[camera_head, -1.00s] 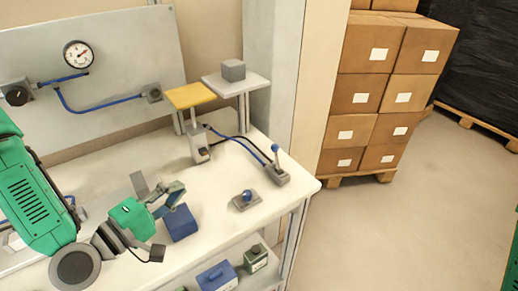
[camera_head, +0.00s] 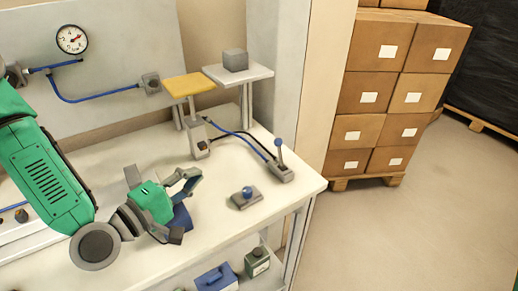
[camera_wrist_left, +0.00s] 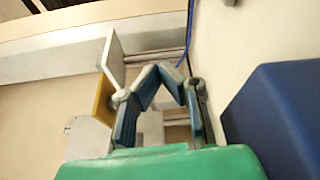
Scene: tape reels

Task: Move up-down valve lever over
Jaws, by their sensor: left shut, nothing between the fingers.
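The valve lever (camera_head: 280,154) is a thin upright stick with a blue knob, on a small grey base near the right end of the white bench. Blue and black lines run from its base to a grey box. My left gripper (camera_head: 192,178), green with grey-blue fingers, is over the bench to the left of the lever, apart from it. Its fingers also show in the left wrist view (camera_wrist_left: 160,82), shut and empty. The lever is not recognisable in the wrist view. My right gripper is out of view.
A blue block (camera_head: 183,217) stands partly hidden behind my left gripper. A blue-knobbed grey base (camera_head: 246,196) lies in front of the lever. Yellow (camera_head: 188,85) and grey (camera_head: 238,74) raised plates stand behind. Stacked cartons (camera_head: 390,95) stand right of the bench.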

